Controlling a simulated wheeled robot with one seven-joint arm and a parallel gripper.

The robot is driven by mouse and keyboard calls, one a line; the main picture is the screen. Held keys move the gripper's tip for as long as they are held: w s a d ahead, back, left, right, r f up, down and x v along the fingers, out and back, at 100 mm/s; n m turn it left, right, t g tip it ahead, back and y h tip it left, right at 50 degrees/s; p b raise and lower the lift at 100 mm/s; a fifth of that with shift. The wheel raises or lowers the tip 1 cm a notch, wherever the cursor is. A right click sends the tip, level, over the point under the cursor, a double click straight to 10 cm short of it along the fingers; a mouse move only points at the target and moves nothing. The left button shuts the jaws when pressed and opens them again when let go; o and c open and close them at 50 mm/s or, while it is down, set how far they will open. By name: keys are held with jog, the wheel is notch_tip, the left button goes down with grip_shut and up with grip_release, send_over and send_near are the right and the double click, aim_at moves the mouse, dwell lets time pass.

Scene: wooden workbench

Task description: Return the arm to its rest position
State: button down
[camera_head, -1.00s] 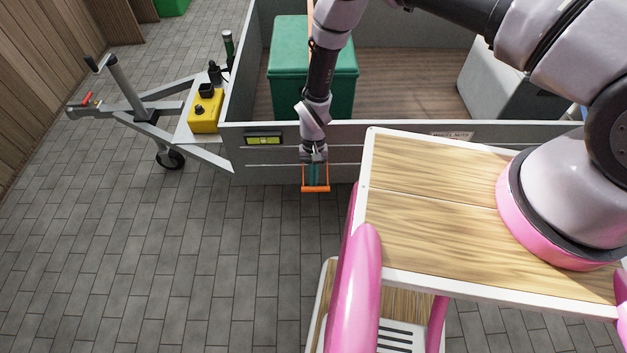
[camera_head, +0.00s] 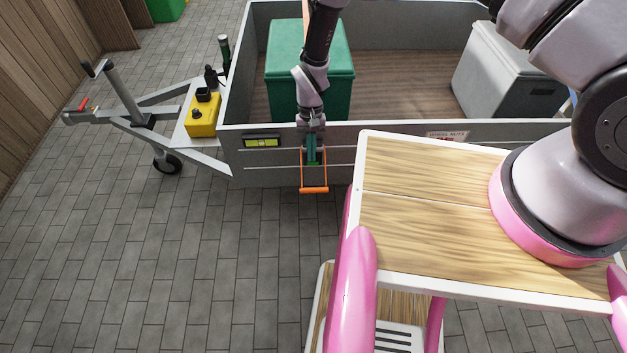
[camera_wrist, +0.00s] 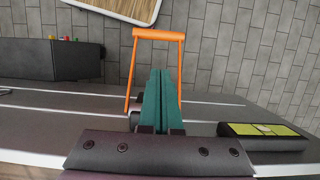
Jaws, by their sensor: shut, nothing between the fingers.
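My gripper (camera_head: 313,161) is at the near side wall of the grey trailer (camera_head: 395,131), below the wall's top edge. Its green fingers (camera_wrist: 160,98) are together in the wrist view, with nothing between them. An orange U-shaped handle (camera_head: 314,190) shows just below the fingers in the head view. In the wrist view the orange handle (camera_wrist: 158,35) spans beyond the fingertips, with one bar on each side of them. What its bars are fixed to is hidden. My arm comes down over the trailer wall from above.
A green box (camera_head: 283,72) and a grey box (camera_head: 490,72) stand in the trailer. A yellow box (camera_head: 203,122) sits on the drawbar at left. A yellow-green level panel (camera_head: 262,142) is on the wall beside my gripper. Paved floor (camera_head: 190,260) is clear at lower left.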

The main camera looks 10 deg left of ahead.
dwell(0.4)
jog(key=w+d+r+t+y, duration=0.1)
jog(key=w+r, duration=0.3)
jog(key=r, duration=0.4)
jog(key=w+d+r+m, duration=0.1)
jog(key=w+d+r, duration=0.1)
jog(key=w+r, duration=0.35)
jog(key=w+d+r+t+y, duration=0.1)
jog(key=w+r, duration=0.2)
jog(key=r, duration=0.7)
jog(key=w+d+r+m+t+y, duration=0.1)
jog(key=d+r, duration=0.4)
jog(key=r, duration=0.4)
jog(key=w+d+r+m+t, duration=0.1)
jog(key=d+r, duration=0.4)
jog(key=r, duration=0.4)
jog(key=s+d+r+m+t, duration=0.1)
jog(key=s+d+r+t, duration=0.15)
jog(key=d+r, duration=0.45)
jog(key=s+d+r+m+t, duration=0.1)
jog(key=s+d+r, duration=0.2)
jog(key=d+r, duration=0.45)
jog(key=s+d+r+m+t, duration=0.1)
jog(key=s+d+r, duration=0.3)
jog(key=s, duration=0.3)
jog(key=s+d+r+t, duration=0.2)
jog(key=s+d+r, duration=0.2)
jog(key=s, duration=0.4)
jog(key=shift+d+m, duration=0.25)
jog(key=shift+m, duration=0.15)
